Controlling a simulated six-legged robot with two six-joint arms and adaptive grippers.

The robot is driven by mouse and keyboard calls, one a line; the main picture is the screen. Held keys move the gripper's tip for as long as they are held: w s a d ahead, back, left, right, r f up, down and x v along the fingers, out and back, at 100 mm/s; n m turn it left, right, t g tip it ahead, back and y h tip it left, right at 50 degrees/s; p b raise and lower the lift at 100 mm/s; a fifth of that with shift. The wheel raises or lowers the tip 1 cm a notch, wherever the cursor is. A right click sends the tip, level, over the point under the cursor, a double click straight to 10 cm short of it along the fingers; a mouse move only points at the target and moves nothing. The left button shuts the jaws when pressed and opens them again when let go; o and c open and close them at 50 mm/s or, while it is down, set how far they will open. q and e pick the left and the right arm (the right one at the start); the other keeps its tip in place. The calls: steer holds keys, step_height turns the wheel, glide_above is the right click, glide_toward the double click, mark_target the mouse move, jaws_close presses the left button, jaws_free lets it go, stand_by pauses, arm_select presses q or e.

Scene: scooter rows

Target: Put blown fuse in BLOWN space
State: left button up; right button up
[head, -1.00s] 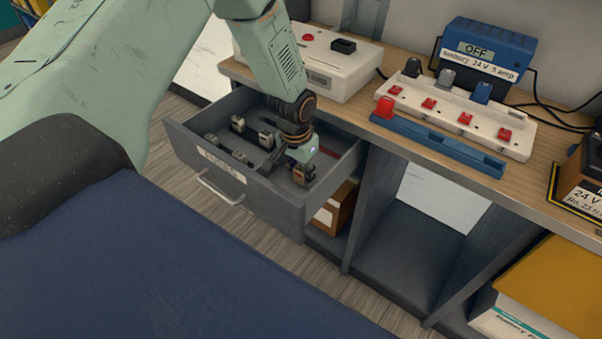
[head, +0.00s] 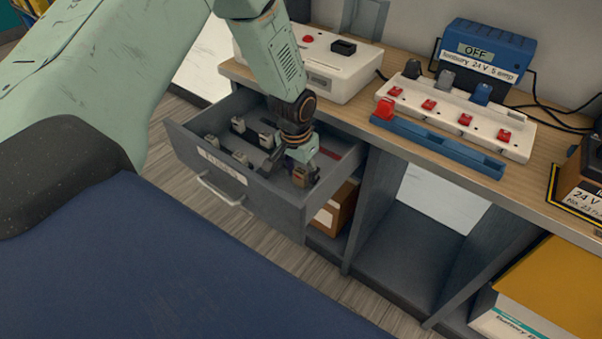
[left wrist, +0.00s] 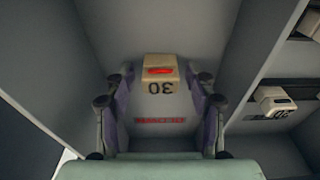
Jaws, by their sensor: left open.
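My left gripper (head: 302,172) is open, low inside the right part of the drawer (head: 250,192). In the left wrist view a cream fuse (left wrist: 160,74) marked 30, with a red patch on its face, lies between the two fingertips, with a gap on each side. The same fuse shows in the head view as a small brownish block (head: 300,177), partly covered by the fingers. Red lettering (left wrist: 160,120) is on the drawer floor by the fuse; I cannot read it surely. My right gripper is not in view.
Several other fuses (head: 239,125) stand in the drawer's left part, behind a divider. Above, the bench top (head: 345,107) holds a white box (head: 330,72), a blue rack (head: 440,142), a white switch strip (head: 450,117) and a blue charger (head: 487,50). Open shelves (head: 410,250) are below.

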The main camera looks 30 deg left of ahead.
arm_select(q)
step_height(320, 180, up, 12)
steer(key=s+p, duration=0.1)
steer(key=p, duration=0.2)
steer(key=shift+s+p, duration=0.3)
steer(key=shift+p, duration=0.05)
steer(key=shift+f, duration=0.1)
